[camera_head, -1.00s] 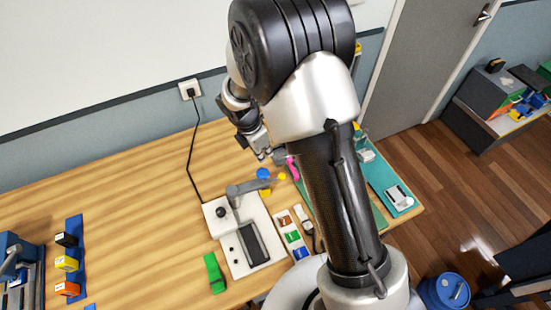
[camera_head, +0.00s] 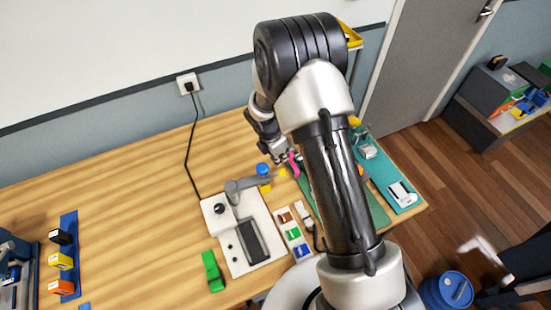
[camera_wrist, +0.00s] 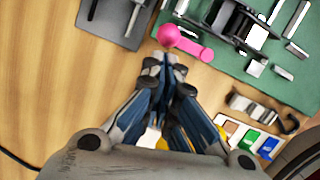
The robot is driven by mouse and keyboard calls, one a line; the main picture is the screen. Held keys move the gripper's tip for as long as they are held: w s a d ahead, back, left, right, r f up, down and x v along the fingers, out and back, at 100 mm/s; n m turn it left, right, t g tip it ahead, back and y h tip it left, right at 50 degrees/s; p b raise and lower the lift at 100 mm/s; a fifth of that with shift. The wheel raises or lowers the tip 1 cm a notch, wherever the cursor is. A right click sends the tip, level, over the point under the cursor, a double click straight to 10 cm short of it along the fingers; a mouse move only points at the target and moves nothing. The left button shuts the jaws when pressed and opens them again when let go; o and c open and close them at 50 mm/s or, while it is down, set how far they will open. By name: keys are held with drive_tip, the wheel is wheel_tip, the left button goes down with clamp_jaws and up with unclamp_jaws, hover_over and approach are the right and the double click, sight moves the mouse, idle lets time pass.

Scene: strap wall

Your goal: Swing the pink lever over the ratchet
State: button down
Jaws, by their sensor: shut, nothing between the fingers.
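The pink lever (camera_wrist: 190,44) shows in the wrist view with its round knob at the left end and its arm reaching right onto the green board (camera_wrist: 290,85). In the head view the pink lever (camera_head: 294,165) is a small shape beside my gripper (camera_head: 281,158). My gripper (camera_wrist: 170,62) is shut and empty, its tips just below the knob in the wrist view. I cannot tell whether they touch it. A dark mechanism, seemingly the ratchet (camera_wrist: 232,18), stands on the green board beyond the lever, partly cut off by the frame.
A grey plate (camera_wrist: 112,20) lies left of the lever. A tray with coloured squares (camera_wrist: 247,140) is at lower right. In the head view a white device with a grey arm (camera_head: 233,250) and a green block (camera_head: 212,271) stand nearer. Open wood lies to the left.

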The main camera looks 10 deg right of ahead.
drive_tip(key=shift+w+d+m, duration=0.3)
drive_tip(key=shift+w+m, duration=0.05)
drive_tip(key=shift+m, duration=0.55)
drive_tip(key=m, duration=0.1)
drive_tip(key=w+d+m+g, duration=0.1)
drive_tip(key=m, duration=0.1)
drive_tip(key=shift+d, duration=0.2)
drive_tip(key=d+m, duration=0.1)
drive_tip(key=m, duration=0.1)
drive_tip(key=w+d+m+g, duration=0.1)
drive_tip(key=m, duration=0.1)
drive_tip(key=shift+d, duration=0.2)
drive_tip(key=d+m, duration=0.1)
drive_tip(key=m, duration=0.1)
drive_tip(key=d+m, duration=0.1)
drive_tip(key=m, duration=0.1)
drive_tip(key=d+m+g+b, duration=0.1)
drive_tip(key=shift+s+m+y, duration=0.15)
drive_tip(key=shift+m+y, duration=0.25)
drive_tip(key=m, duration=0.1)
drive_tip(key=d+m, duration=0.1)
drive_tip(key=shift+s+d+m, duration=0.15)
drive_tip(key=shift+s+m, duration=0.15)
drive_tip(key=shift+s, duration=0.05)
drive_tip(key=shift+s+d, duration=0.1)
drive_tip(key=shift+d, duration=0.1)
drive_tip(key=shift+s+d, duration=0.1)
